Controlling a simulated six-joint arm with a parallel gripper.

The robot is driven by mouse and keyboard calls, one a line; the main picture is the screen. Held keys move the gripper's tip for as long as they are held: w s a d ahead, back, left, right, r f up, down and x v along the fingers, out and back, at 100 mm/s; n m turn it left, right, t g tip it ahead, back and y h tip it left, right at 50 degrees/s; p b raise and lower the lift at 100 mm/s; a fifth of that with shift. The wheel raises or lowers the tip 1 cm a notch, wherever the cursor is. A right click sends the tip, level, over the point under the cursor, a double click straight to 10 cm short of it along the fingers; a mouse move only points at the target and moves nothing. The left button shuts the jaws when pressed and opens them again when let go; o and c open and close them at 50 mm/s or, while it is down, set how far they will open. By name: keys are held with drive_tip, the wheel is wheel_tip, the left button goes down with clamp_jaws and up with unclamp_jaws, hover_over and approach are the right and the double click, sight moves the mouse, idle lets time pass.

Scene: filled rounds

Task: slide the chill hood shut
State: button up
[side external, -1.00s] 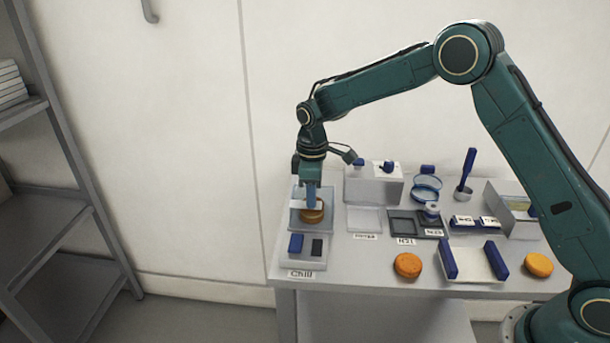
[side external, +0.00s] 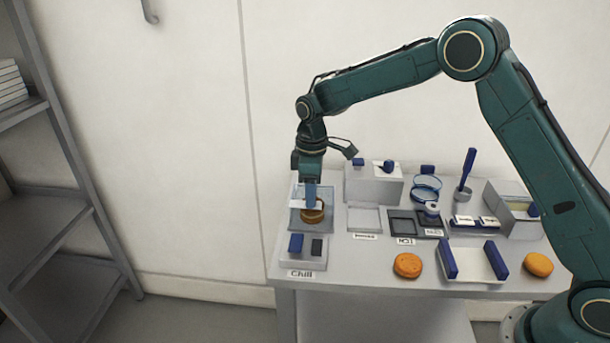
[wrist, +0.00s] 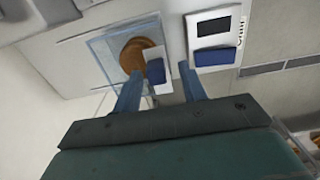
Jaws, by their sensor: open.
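The chill station stands at the left end of the table, with its "Chill" label (side external: 301,274) in front. Its clear hood (wrist: 104,60) shows as a see-through box with a white panel and a blue handle (wrist: 155,71). A browned filled round (side external: 313,216) sits at the station; in the wrist view this round (wrist: 134,56) shows partly through the hood and is partly covered by the white panel. My gripper (wrist: 160,72) is open, and its blue fingers appear either side of the handle. Contact cannot be told. In the side view my gripper (side external: 311,205) is over the round.
The station's front has a blue block (side external: 296,243) and a dark display (side external: 317,247). A grey box (side external: 373,187) stands close on the right behind. Orange rounds (side external: 407,265) (side external: 538,265) flank a tray with blue sides (side external: 473,264). Shelving (side external: 55,215) stands left of the table.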

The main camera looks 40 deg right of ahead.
wheel_tip(320, 180, up, 13)
drive_tip(key=shift+f, duration=0.2)
idle(0.3)
drive_tip(key=s+d+r+m+t, duration=0.1)
drive_tip(key=s+d+r+m, duration=0.1)
drive_tip(key=s+r, duration=0.45)
drive_tip(key=s+d+r+m+t, duration=0.2)
drive_tip(key=s+r, duration=0.2)
drive_tip(key=s, duration=0.6)
drive_tip(key=s+d+f+m+t, duration=0.1)
drive_tip(key=s+f+m, duration=0.1)
drive_tip(key=s, duration=0.7)
drive_tip(key=s+d+f+m+t, duration=0.1)
drive_tip(key=s+f+m, duration=0.2)
drive_tip(key=s, duration=0.7)
drive_tip(key=shift+t, duration=0.3)
